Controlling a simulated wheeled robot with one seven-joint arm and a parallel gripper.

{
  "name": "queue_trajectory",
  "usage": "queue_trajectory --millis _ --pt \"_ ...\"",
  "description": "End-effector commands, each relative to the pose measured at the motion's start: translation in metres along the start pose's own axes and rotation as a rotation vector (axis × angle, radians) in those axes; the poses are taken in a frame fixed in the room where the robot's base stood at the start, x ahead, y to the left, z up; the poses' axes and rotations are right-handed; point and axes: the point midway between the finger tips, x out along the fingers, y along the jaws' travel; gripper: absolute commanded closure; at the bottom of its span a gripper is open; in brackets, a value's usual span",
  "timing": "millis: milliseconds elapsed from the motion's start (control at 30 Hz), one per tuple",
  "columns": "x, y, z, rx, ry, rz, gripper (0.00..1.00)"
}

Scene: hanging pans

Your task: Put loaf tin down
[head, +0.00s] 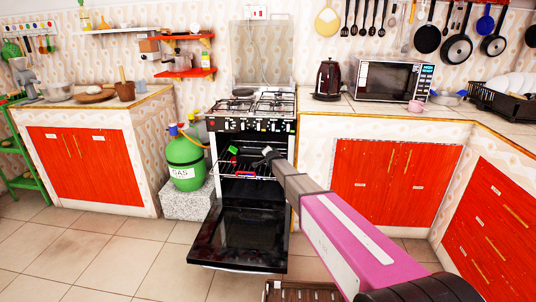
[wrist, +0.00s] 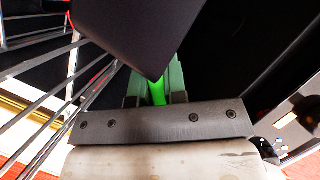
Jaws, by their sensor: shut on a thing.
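A dark loaf tin (wrist: 145,35) fills the upper middle of the wrist view, its corner pointing down at my fingers. My gripper (wrist: 157,92) has green fingers and is shut on the tin; the exact contact is partly hidden behind it. In the head view my pink and black arm reaches into the open oven, and the tin is too dark to make out there. I cannot tell whether the tin touches the rack.
The oven door (head: 238,238) hangs open below my arm. Wire rack bars (wrist: 50,100) run along the left in the wrist view. A green gas bottle (head: 185,160) stands left of the stove (head: 252,124). Red-door cabinets (head: 395,180) are on the right.

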Motion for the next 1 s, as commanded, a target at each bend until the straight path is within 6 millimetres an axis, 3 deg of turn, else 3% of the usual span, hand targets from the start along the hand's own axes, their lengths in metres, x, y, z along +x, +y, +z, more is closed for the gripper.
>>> queue_trajectory --millis 33,100,133,567,767,1000 --pt "0.0 0.001 0.001 0.001 0.001 -0.001 1.0" --pt "0.0 0.001 0.001 -0.001 0.0 0.0 0.71" --pt "0.0 0.001 0.001 -0.001 0.0 0.0 0.62" --pt "-0.004 -0.001 -0.001 0.001 0.0 0.0 0.62" --pt "-0.028 -0.001 -0.001 0.0 0.0 0.0 0.62" --pt "-0.075 -0.001 -0.001 0.0 0.0 0.0 0.62"
